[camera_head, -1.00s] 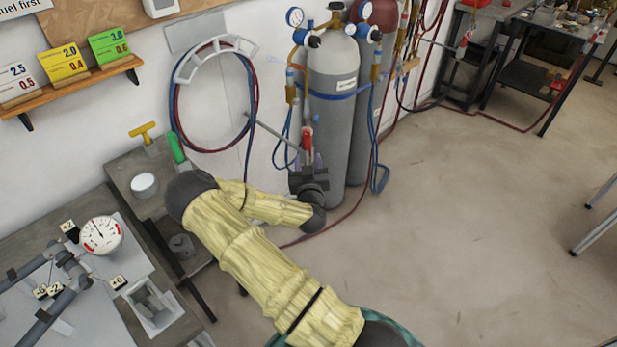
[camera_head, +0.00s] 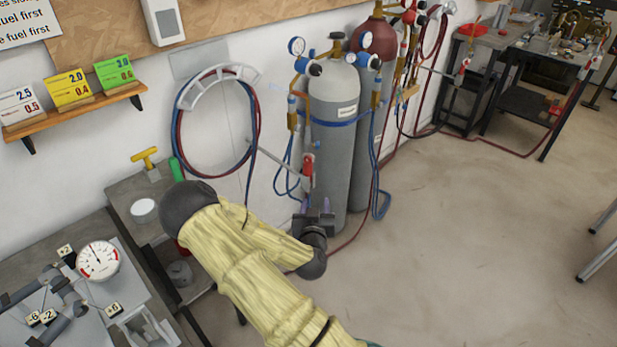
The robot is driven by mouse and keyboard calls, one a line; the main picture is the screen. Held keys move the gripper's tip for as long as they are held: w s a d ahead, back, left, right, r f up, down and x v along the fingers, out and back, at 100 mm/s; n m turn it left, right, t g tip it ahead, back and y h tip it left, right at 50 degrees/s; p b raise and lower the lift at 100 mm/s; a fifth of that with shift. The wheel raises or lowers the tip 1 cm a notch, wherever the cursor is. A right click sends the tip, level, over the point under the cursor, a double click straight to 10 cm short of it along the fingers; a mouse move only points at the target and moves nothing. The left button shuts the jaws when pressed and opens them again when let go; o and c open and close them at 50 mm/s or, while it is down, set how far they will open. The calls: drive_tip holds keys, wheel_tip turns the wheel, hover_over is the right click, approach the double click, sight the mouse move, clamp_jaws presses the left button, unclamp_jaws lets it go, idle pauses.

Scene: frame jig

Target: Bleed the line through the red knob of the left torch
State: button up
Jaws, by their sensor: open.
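The leftmost torch (camera_head: 307,168) has a red part and hangs upright beside the left grey gas cylinder (camera_head: 334,125). I take the red part to be its knob, but it is small and its details cannot be made out. My gripper (camera_head: 316,206) is just below the torch, in front of the cylinder's lower part. It points up and away, its jaws apart with nothing visible between them. A gap seems to show between the gripper and the red part; the depth between them is hard to judge. More red-handled torches (camera_head: 463,68) hang further right.
A hose reel (camera_head: 218,72) with red and blue hoses hangs on the wall at left. A bench with a dial gauge (camera_head: 98,261) is at lower left. A second cylinder with a dark red top (camera_head: 375,38) stands behind the first. The floor (camera_head: 470,230) at right is clear.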

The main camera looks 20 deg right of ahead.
drive_tip(key=s+a+f+m+g+y, duration=0.1)
drive_tip(key=s+a+m+g+y, duration=0.1)
drive_tip(key=s+a+g+y, duration=0.35)
drive_tip(key=s+a+r+n+g+y, duration=0.1)
drive_tip(key=s+a+r+n+g, duration=0.2)
drive_tip(key=s, duration=0.4)
drive_tip(key=s+a+r+n+g+y, duration=0.1)
drive_tip(key=s+a+r+n+g, duration=0.2)
drive_tip(key=s+a+r, duration=0.3)
drive_tip(key=shift+s+a+r+n, duration=0.2)
drive_tip(key=shift+s+r+n, duration=0.25)
drive_tip(key=shift+r, duration=0.45)
drive_tip(key=shift+y, duration=0.25)
drive_tip(key=shift+c, duration=1)
drive_tip(key=shift+a, duration=0.1)
